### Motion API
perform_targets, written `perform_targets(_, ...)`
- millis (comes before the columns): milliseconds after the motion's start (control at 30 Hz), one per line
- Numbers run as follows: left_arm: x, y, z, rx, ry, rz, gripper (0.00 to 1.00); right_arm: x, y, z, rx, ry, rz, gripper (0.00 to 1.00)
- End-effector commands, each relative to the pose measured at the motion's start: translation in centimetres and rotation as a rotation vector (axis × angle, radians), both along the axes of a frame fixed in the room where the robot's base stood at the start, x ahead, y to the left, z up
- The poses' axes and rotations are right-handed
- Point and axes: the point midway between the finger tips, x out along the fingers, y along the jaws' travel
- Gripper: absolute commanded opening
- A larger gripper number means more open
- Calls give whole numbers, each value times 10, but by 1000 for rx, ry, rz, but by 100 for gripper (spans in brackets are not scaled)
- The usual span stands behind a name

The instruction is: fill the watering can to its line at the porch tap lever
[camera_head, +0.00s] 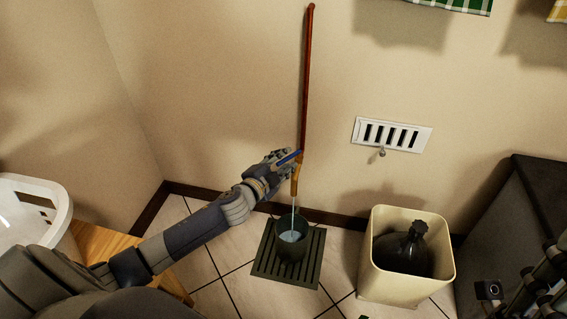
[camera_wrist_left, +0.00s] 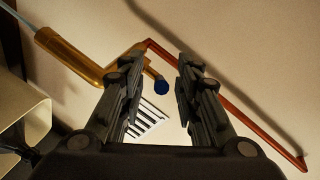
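A dark green watering can (camera_head: 283,249) stands upright on a slatted drain grate (camera_head: 262,268). A thin water stream (camera_head: 293,207) runs from the brass tap (camera_head: 295,186) into it, and pale water shows inside. The fill line cannot be made out. My left gripper (camera_head: 284,160) is beside the lever.
A red pipe (camera_head: 307,75) rises up the wall above the tap. A white vent (camera_head: 392,134) is to its right. A white basket (camera_head: 38,205) sits on wood at left.

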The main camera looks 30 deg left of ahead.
Motion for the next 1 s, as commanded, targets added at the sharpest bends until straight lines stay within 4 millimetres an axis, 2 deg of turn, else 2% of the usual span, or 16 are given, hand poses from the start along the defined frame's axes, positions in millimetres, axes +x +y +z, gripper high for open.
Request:
perform_targets(333,3,0,0,0,0,0,31,-4,-1,0,7,-20,1,40)
perform_targets(367,3,0,0,0,0,0,26,-4,-1,0,6,-19,1,40)
perform_targets(467,3,0,0,0,0,0,3,-4,-1,0,6,-19,1,40)
perform_targets(500,3,0,0,0,0,0,0,-4,-1,0,6,-19,1,40)
perform_targets(1000,1,-6,-1,-7,2,65,0,-4,-1,2,6,-18,2,40)
